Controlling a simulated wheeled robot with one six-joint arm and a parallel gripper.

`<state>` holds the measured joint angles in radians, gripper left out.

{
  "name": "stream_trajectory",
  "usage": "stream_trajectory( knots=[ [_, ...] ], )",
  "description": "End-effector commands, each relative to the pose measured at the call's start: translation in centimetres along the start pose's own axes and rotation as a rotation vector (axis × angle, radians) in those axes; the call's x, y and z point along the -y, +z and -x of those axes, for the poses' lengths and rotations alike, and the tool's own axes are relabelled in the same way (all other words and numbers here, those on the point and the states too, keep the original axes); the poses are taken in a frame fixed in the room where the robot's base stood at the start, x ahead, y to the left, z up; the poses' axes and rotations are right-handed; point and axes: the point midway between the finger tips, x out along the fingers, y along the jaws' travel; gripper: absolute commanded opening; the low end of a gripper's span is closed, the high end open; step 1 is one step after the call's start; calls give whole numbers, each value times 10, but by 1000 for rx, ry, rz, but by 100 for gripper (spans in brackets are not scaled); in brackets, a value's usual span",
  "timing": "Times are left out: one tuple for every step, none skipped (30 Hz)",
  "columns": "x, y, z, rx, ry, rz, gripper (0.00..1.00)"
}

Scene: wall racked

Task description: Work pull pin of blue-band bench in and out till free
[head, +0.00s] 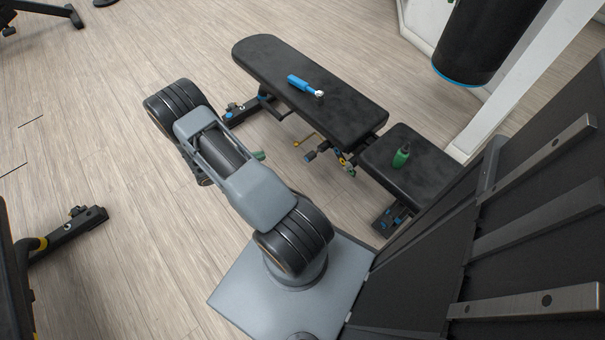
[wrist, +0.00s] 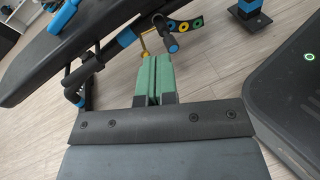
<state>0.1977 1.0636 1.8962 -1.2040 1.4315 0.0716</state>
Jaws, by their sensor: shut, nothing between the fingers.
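The blue-band bench (head: 335,100), black with blue fittings, stands in the middle of the head view. Its underside also shows at upper left in the wrist view (wrist: 95,40). A dark pin with a blue end, which looks like the pull pin (wrist: 173,46), sticks out below the seat hinge; it is small in the head view (head: 311,155). My gripper (wrist: 152,60) has green fingers, pressed together and empty. The fingertips point toward the pin, just short of it in the picture; I cannot tell the gap in depth. In the head view my arm hides most of the gripper.
A blue-handled tool (head: 303,85) lies on the backrest and a green bottle (head: 401,155) on the seat. A yellow hooked rod (wrist: 144,45) hangs beside the pin. A yellow-banded bench (head: 20,265) stands at lower left. The floor between is clear.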

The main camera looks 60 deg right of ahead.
Motion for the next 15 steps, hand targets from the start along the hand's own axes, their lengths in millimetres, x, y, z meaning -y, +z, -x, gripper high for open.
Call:
stream_trajectory(
  knots=[
    [13, -43, -18, 40, 37, 54, 0],
    [17, -57, -25, 59, 61, 78, 0],
    [23, -75, -33, 81, 90, 110, 0],
    [26, -87, -39, 96, 111, 130, 0],
    [30, -98, -44, 109, 130, 150, 0],
    [36, -112, -51, 123, 154, 174, 0],
    [39, -120, -54, 133, 171, 189, 0],
    [42, -128, -58, 141, 185, 203, 0],
    [46, -137, -62, 149, 202, 219, 0],
    [49, -142, -65, 155, 212, 229, 0],
    [51, -147, -67, 160, 223, 238, 0],
    [54, -152, -70, 164, 232, 247, 0],
    [55, -155, -72, 167, 238, 253, 0],
    [56, -157, -74, 169, 243, 258, 0],
    [56, -159, -77, 171, 246, 262, 0]
  ],
)
